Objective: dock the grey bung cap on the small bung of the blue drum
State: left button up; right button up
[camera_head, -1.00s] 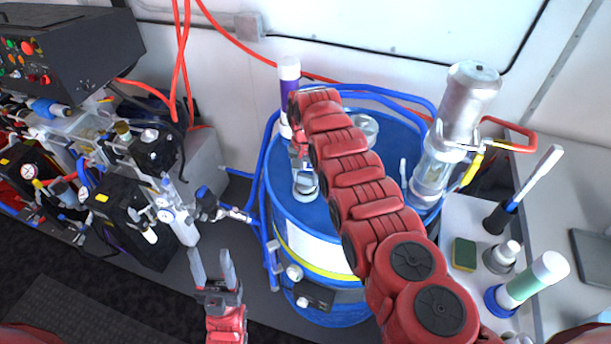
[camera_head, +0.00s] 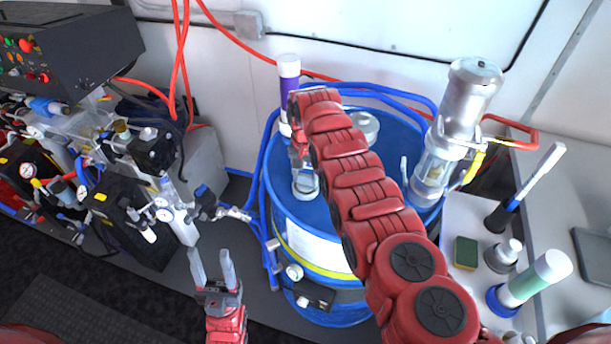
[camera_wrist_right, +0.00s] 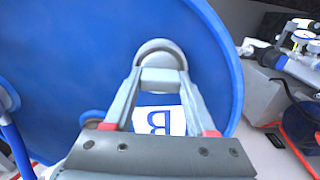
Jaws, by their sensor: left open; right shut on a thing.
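The blue drum (camera_head: 292,208) stands upright in the middle of the head view, with a white label and a yellow stripe on its side. My right arm reaches over it from the lower right. My right gripper (camera_wrist_right: 160,78) is shut on the grey bung cap (camera_wrist_right: 158,52), above the drum's blue lid in the wrist view. In the head view the cap (camera_head: 305,184) shows at the lid's left side. The small bung is hidden; whether the cap touches or sits on it cannot be told. My left gripper (camera_head: 213,268) is open and empty, left of the drum.
A clear-and-metal cylinder (camera_head: 436,165) stands at the drum's right edge, and a purple-banded tube (camera_head: 289,80) behind it. A round grey fitting (camera_head: 365,126) sits on the lid. Blue hoses (camera_head: 264,165) loop around the drum. A tray (camera_head: 463,213) holds a sponge (camera_head: 466,253).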

aim_at(306, 175)
jog(key=shift+f, duration=0.25)
jog(key=o, duration=1.1)
jog(key=shift+r, duration=0.1)
jog(key=shift+r, duration=0.1)
notch_tip(306, 175, up, 3)
jog(key=shift+f+p, duration=0.1)
jog(key=shift+p, duration=1)
jog(key=shift+r+p, duration=0.65)
jog(key=shift+r, duration=3.35)
